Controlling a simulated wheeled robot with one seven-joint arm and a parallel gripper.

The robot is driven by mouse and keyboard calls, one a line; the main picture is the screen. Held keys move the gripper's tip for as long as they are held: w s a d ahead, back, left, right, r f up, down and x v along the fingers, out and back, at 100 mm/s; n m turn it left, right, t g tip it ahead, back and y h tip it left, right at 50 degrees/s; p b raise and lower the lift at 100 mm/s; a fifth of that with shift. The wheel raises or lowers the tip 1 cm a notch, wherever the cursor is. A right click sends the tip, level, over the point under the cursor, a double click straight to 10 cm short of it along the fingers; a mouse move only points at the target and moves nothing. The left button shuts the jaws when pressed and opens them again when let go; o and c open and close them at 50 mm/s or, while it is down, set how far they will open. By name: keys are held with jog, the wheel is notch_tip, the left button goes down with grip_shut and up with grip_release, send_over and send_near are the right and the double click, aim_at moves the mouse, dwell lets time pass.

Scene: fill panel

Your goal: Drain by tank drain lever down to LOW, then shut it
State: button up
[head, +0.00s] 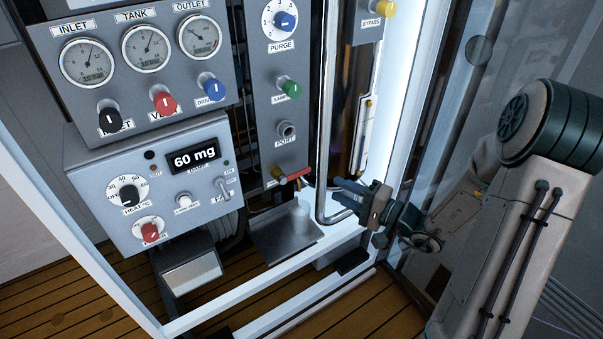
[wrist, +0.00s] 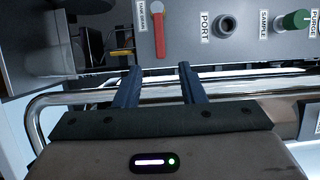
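The tank drain lever (head: 294,174) is a red handle low on the grey panel, lying roughly sideways in the head view. In the wrist view the red lever (wrist: 158,35) runs up the picture beside its TANK DRAIN label (wrist: 142,16). My gripper (head: 342,188) is to the right of the lever in the head view, apart from it. A LOW mark is not readable in either view.
A bent metal pipe (head: 322,205) runs down close to my fingers; it also crosses behind them in the wrist view (wrist: 235,87). A metal tray (head: 285,240) sits below the lever. The port (head: 286,130) and green sample knob (head: 290,89) are above. A white frame borders the right.

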aim_at(303, 174)
jog(key=b+x, duration=0.1)
jog(key=x, duration=1.1)
jog(key=shift+s+a+b, duration=0.1)
jog(key=shift+b, duration=0.2)
grip_shut()
